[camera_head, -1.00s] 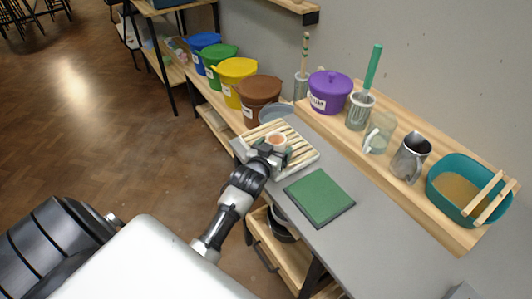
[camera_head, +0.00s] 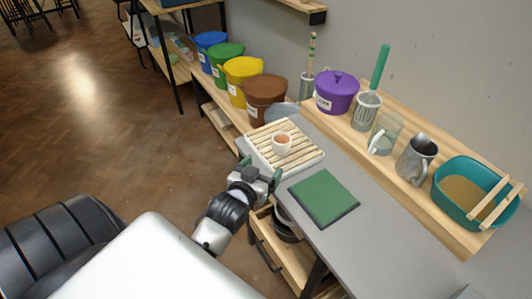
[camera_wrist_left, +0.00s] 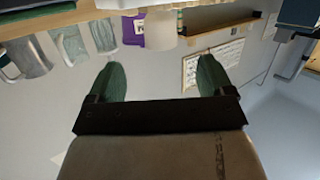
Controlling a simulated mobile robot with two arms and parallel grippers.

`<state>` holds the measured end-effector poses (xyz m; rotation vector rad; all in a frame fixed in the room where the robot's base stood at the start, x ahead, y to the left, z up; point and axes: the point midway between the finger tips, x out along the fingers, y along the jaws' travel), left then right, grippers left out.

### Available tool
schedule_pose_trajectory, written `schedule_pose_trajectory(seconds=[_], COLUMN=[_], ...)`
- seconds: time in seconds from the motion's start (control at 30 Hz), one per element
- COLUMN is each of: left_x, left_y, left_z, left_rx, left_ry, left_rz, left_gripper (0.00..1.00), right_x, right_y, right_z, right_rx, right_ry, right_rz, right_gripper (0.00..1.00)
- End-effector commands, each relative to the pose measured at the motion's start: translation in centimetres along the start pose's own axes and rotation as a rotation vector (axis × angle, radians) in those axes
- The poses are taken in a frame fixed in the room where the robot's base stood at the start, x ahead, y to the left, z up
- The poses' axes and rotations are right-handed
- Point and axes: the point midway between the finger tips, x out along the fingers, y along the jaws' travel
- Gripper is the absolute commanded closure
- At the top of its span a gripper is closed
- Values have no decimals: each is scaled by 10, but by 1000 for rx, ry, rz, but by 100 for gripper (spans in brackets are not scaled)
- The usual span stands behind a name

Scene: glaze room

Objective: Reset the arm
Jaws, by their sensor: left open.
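My left gripper (camera_head: 261,168) is open and empty in the head view, just off the near edge of the slatted wooden rack. Its two green fingertips stand apart, and they also show in the left wrist view (camera_wrist_left: 158,80) with nothing between them. A small cup with orange-brown contents (camera_head: 281,145) stands on the rack (camera_head: 309,160), apart from the gripper. My right gripper is in neither view.
A green mat (camera_head: 324,196) lies on the grey table (camera_head: 371,222). A wooden shelf (camera_head: 410,198) along the wall holds a purple pot (camera_head: 337,93), a metal pitcher (camera_head: 416,158) and a teal basin (camera_head: 462,199).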

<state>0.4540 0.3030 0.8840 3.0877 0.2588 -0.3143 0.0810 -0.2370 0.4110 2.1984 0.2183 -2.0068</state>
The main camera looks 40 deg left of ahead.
Motion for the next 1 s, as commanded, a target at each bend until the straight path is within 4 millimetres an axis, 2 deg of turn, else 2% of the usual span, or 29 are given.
schedule_pose_trajectory(seconds=[0.27, 0.37, 0.47, 0.6, 0.7, 1.0], left_x=[-1, -8, -28, -71, -98, -169], left_y=[1, 6, 18, 36, 45, 58], left_z=[1, 9, 27, 55, 68, 89], left_rx=[1, 14, 44, 104, 141, 230], left_ry=[-7, -71, -219, -476, -615, -921], left_rz=[1, 11, 35, 84, 115, 196], left_gripper=[18, 18, 18, 18, 18, 18], right_x=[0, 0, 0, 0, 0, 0], right_y=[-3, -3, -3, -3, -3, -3], right_z=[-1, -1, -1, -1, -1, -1], right_rx=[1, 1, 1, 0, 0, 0], right_ry=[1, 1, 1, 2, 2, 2], right_rz=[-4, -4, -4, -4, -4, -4], right_gripper=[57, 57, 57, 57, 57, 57])
